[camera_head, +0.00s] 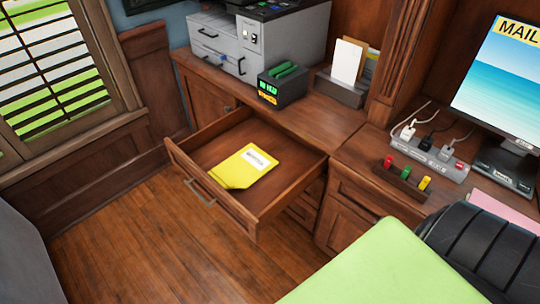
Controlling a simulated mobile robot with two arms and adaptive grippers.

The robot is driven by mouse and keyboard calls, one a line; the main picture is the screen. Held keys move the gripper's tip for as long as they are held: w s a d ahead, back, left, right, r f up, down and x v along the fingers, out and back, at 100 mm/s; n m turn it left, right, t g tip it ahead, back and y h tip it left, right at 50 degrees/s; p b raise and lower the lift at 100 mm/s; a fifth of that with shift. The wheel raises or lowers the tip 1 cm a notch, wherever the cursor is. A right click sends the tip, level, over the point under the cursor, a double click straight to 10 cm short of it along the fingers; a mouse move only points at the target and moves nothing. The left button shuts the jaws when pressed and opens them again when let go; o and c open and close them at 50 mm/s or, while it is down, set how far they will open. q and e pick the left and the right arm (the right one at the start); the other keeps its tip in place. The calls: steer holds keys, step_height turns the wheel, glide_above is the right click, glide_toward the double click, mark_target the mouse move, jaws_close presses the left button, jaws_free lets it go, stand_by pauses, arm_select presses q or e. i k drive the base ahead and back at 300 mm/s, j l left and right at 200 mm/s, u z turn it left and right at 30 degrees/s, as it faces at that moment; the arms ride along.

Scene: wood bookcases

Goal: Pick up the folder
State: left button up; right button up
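A yellow folder (245,167) with a white label lies flat inside an open wooden drawer (208,156). The drawer is pulled out from the desk on the left side of the view, and the folder rests near the middle of its floor. The folder's lower left corner looks slightly bent or cut. Nothing covers the folder. Neither of my grippers shows in the head view.
A grey printer (255,45), a dark box with green and yellow displays (282,88) and a letter holder (342,90) stand on the counter. A power strip (428,158) and a monitor (497,95) are to the right. A green surface (385,268) and black chair (480,250) fill the lower right.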

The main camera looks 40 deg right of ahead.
mark_target(241, 170)
steer(key=z, duration=1.35)
steer(key=l+u, duration=0.2)
steer(key=l, duration=0.3)
steer(key=k+l+u, duration=0.2)
steer(key=l, duration=0.25)
steer(key=l+u, duration=0.15)
steer(key=l, duration=0.3)
